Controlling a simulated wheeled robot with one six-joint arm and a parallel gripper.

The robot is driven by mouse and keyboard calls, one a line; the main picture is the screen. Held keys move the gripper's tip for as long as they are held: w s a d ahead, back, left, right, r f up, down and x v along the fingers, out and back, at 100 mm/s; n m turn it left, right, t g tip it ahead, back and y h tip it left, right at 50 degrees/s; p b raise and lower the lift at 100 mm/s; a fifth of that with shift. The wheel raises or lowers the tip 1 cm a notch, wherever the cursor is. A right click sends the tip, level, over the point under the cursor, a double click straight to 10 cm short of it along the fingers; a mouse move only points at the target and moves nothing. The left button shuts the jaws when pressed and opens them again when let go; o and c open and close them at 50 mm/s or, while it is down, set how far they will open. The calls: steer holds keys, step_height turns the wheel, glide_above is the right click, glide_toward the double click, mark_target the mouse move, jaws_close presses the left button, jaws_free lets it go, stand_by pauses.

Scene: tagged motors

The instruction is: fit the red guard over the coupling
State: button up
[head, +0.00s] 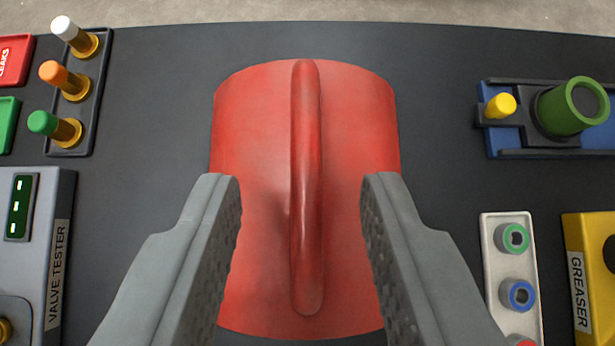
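The red guard (258,150) is a curved red cover with a raised rib-like handle (306,190) running along its middle. It lies on the dark work surface in the centre of the head view. My gripper (301,185) is open above the guard. One finger is on each side of the handle, with a clear gap between each finger and the handle. The coupling cannot be made out in this view.
At left are a rack with white, orange and green-capped pieces (62,78) and a valve tester (58,270). At right are a blue fixture with a green ring (573,106), a white tray of coloured rings (499,262) and a yellow greaser (583,228). Dark surface around the guard is clear.

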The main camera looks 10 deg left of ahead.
mark_target(306, 181)
steer(key=x, duration=0.3)
steer(key=shift+w+f, duration=0.25)
steer(key=shift+w, duration=0.1)
jaws_close()
steer(key=shift+r, duration=0.1)
stand_by(1.0)
